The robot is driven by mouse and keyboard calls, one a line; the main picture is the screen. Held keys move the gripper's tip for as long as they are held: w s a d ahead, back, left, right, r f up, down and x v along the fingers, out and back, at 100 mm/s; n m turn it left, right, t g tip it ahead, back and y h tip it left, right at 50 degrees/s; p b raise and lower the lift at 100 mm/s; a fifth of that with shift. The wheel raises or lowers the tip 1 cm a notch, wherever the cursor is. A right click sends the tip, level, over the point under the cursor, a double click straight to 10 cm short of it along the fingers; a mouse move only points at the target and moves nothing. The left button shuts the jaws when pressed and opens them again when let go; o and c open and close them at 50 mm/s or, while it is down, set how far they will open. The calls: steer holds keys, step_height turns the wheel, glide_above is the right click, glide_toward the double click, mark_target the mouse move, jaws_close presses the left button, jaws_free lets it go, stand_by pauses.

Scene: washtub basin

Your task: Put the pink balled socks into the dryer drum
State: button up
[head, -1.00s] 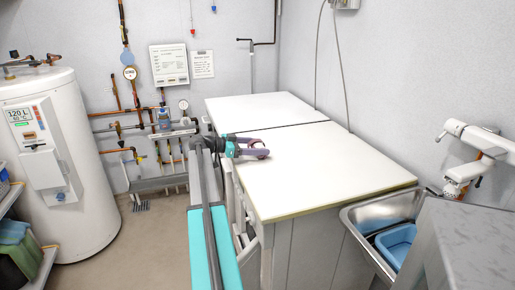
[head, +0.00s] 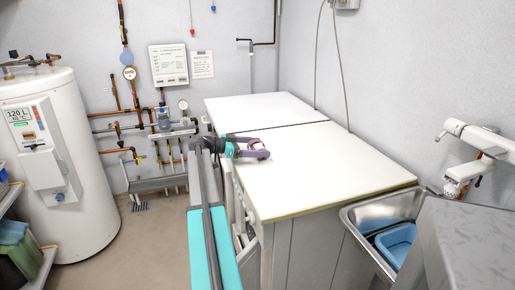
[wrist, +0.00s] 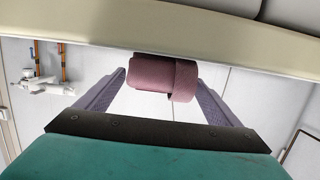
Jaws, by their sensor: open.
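The pink balled socks (wrist: 160,76) show in the wrist view as a dusky pink roll between my two grey-purple fingers. A gap shows on each side of the roll, and I cannot tell what it rests on. My gripper (head: 262,149) is open, with its fingers around the socks. In the head view it is at the left part of the near white top, and a little pink (head: 257,143) shows between the fingers. The dryer drum is not visible in either view.
Two white-topped units stand end to end; the near top (head: 320,165) is otherwise bare. A steel sink (head: 352,217) with a blue basin (head: 397,242) is at right. A white tank (head: 60,180) stands at left. Open floor lies between the tank and my arm.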

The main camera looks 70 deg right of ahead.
steer(key=shift+r+p, duration=0.1)
steer(key=shift+p, duration=0.45)
steer(key=b+v, duration=0.1)
steer(key=v, duration=1.2)
steer(key=shift+w+a+b, duration=0.25)
steer(key=shift+w+b, duration=0.05)
steer(key=shift+b, duration=0.1)
